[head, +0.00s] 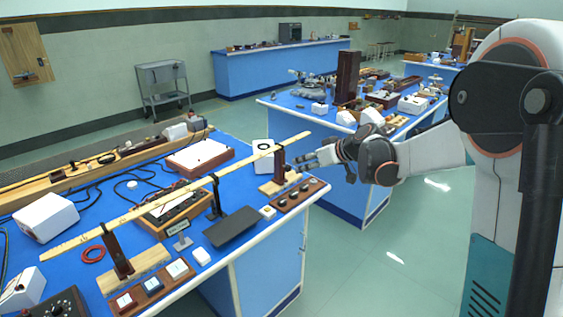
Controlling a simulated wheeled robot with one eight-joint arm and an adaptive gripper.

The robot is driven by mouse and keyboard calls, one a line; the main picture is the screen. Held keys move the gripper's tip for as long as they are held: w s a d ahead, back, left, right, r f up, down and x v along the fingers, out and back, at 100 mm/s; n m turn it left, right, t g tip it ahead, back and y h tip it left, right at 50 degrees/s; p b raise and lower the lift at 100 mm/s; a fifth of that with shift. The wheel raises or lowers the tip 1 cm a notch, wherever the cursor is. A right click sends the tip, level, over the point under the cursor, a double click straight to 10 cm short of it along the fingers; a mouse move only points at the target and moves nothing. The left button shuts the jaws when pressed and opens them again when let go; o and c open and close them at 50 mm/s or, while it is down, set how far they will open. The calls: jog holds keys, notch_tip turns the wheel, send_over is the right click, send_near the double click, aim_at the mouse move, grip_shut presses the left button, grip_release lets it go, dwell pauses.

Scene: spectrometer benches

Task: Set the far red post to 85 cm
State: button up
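A long pale wooden metre rule (165,201) lies slantwise across two dark red posts and passes a black stand (214,195) between them. The near red post (117,254) stands on a wooden block at the front left. The far red post (279,166) stands upright on a wooden base (276,187) near the bench's right end. My gripper (301,163) is just right of the far post, fingers pointing left towards it. The fingers look apart with nothing between them; whether one touches the post cannot be told. The rule's markings are too small to read.
The blue bench (222,244) also holds a dark plate (231,227), a wooden strip with knobs (298,196), a white-topped box (200,156) and a white panel (264,155) behind the far post. A second crowded bench (281,102) stands behind. Open floor (386,257) lies to the right.

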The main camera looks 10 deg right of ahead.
jog(key=n+t+y+p, duration=0.1)
jog(key=n+t+y, duration=0.1)
send_near(289, 166)
jog(key=a+r+v, duration=0.1)
jog(key=v, duration=0.3)
jog(key=f, duration=0.1)
jog(key=b+x, duration=0.1)
jog(key=x, duration=0.3)
jog(key=b+x, duration=0.1)
jog(key=x, duration=0.4)
jog(key=b+x, duration=0.2)
jog(key=x, duration=0.2)
jog(key=shift+w+d+f, duration=0.15)
jog(key=shift+w+f, duration=0.1)
jog(key=shift+w, duration=0.25)
grip_shut()
